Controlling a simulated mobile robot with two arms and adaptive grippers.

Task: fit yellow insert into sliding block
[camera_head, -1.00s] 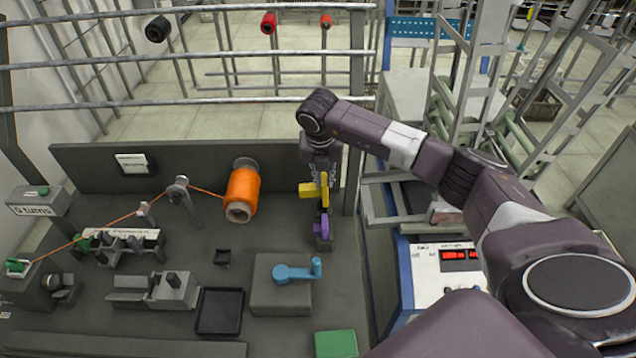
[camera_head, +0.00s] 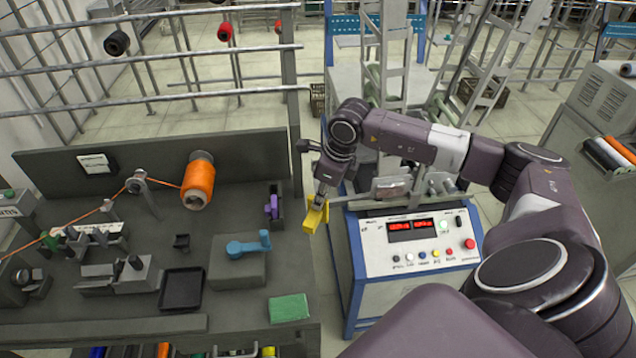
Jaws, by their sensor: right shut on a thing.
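My right gripper (camera_head: 319,198) is shut on the yellow insert (camera_head: 315,217). It points down and holds the insert in the air at the bench's right edge, just left of the blue and white machine (camera_head: 355,262). A grey metal block (camera_head: 391,188) sits on a rail on top of that machine, to the right of the gripper. I cannot tell for sure whether it is the sliding block. My left gripper is not in view.
A purple insert (camera_head: 272,207) stands in a dark holder on the bench (camera_head: 225,325). A blue part (camera_head: 247,246) lies on a grey block left of it. An orange bobbin (camera_head: 198,183), a black tray (camera_head: 181,289) and a green pad (camera_head: 289,308) are also there.

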